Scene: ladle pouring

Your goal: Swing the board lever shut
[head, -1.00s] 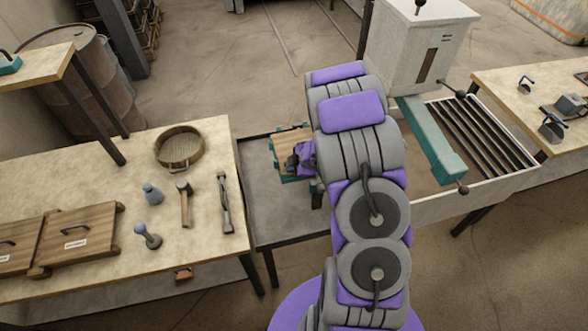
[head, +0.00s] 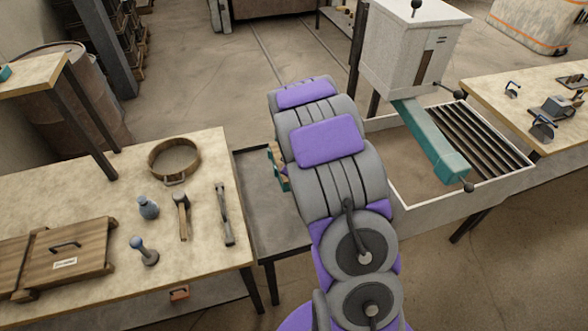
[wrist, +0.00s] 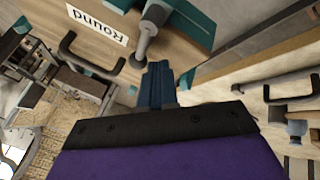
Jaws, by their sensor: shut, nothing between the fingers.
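In the wrist view a wooden board (wrist: 178,55) carries a label reading "Round", a black handle and teal fittings. A grey lever (wrist: 147,32) with a rounded knob sits at a teal bracket near the top. My gripper (wrist: 158,72) is shut and empty, with its fingertips just below the lever's knob; I cannot tell whether they touch. In the head view my arm hides the gripper and the lever, and only a sliver of the board and its teal edge (head: 282,182) shows beside the arm.
A dark metal table (head: 262,205) stands under the board. A white cabinet (head: 415,50) with a teal arm (head: 432,142) and a slatted tray stands at the right.

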